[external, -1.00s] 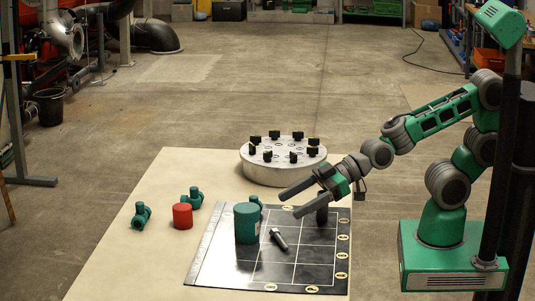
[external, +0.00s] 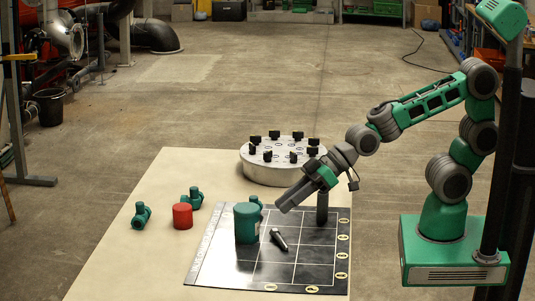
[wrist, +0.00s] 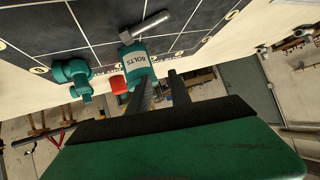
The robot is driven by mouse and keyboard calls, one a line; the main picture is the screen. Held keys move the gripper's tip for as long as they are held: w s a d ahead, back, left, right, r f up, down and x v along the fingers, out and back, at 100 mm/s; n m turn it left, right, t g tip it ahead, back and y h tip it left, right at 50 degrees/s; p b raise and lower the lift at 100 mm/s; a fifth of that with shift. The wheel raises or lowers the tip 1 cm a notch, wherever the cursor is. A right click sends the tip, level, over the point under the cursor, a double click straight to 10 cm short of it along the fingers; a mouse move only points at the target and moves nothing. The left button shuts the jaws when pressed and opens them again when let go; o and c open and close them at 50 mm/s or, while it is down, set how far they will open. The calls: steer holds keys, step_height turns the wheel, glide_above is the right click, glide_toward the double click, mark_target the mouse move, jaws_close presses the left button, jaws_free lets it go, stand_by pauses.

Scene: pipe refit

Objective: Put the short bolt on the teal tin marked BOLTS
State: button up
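The teal tin (external: 246,226) stands upright on the black gridded mat; its BOLTS label shows in the wrist view (wrist: 137,62). A grey bolt (external: 279,239) lies on the mat just right of the tin, and it also shows in the wrist view (wrist: 147,27). It is the only loose bolt I can make out, so I cannot compare its length. My gripper (external: 281,207) is above the mat, up and right of the tin in the external view. In the wrist view its two fingers (wrist: 159,78) stand apart with nothing between them.
A dark upright cylinder (external: 322,209) stands on the mat (external: 213,265) below my wrist. A round metal flange (external: 283,172) with several black-topped pieces stands behind. A red cylinder (external: 182,216) and teal fittings (external: 141,215) are to the left. The mat's front part is clear.

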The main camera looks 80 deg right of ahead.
mark_target(279, 236)
steer(key=w+a+r+m+g+h+p, duration=0.1)
steer(key=w+m+g+h+p, duration=0.35)
steer(key=m+g+p, duration=0.4)
steer(key=f+m, duration=0.2)
steer(key=f, duration=0.1)
steer(key=s+f+m+g+h+p, duration=0.1)
steer(key=f+m, duration=0.2)
steer(key=s+f+m+g, duration=0.1)
steer(key=f+m, duration=0.1)
steer(key=f, duration=0.1)
steer(key=shift+s+f+m, duration=0.15)
steer(key=shift+m, duration=0.2)
jaws_close()
